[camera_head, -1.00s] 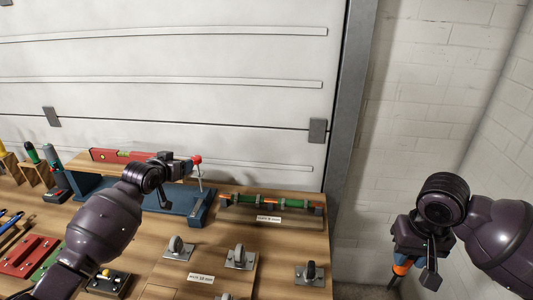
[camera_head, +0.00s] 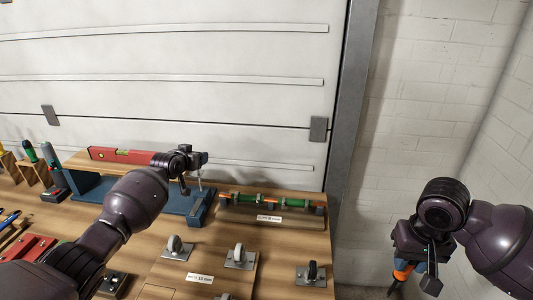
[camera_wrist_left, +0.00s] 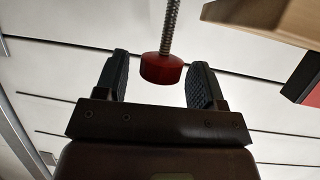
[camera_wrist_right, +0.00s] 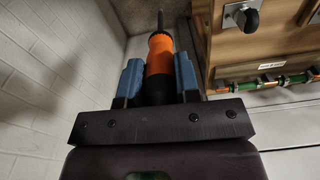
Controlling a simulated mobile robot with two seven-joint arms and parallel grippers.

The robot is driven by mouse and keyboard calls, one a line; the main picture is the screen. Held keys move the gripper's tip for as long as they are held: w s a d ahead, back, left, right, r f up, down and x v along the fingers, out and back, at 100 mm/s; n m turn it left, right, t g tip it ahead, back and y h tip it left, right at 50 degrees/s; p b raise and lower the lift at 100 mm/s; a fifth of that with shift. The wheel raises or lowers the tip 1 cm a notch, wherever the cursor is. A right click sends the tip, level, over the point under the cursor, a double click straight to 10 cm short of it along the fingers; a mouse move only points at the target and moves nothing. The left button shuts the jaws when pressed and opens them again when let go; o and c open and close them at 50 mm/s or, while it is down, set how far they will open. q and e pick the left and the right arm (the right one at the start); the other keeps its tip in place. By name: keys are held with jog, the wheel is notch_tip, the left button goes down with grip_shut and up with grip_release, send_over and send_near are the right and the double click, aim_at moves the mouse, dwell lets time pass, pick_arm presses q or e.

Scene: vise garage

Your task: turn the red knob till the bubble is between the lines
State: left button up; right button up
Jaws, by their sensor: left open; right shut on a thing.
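The red spirit level (camera_head: 104,154) lies on a wooden board at the back left, with a yellow-green vial (camera_head: 122,155); the bubble is too small to place against its lines. The red knob (camera_wrist_left: 162,68) sits on a threaded rod (camera_wrist_left: 171,25) in the left wrist view. My left gripper (camera_wrist_left: 160,82) is open, its fingers on either side of the knob with gaps visible. In the head view my left gripper (camera_head: 199,158) hides the knob. My right gripper (camera_wrist_right: 159,80) is shut on an orange and black tool (camera_wrist_right: 160,52), out to the right of the bench.
A blue stand (camera_head: 196,212) carries the board. Right of it, a wooden block (camera_head: 290,219) holds a green and orange rod. A wooden edge (camera_wrist_left: 265,15) is close to the left gripper.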

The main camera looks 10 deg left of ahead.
pick_arm(q)
jog(key=shift+w+f, duration=0.1)
jog(key=shift+w, duration=0.25)
pick_arm(e)
jog(key=shift+f, duration=0.15)
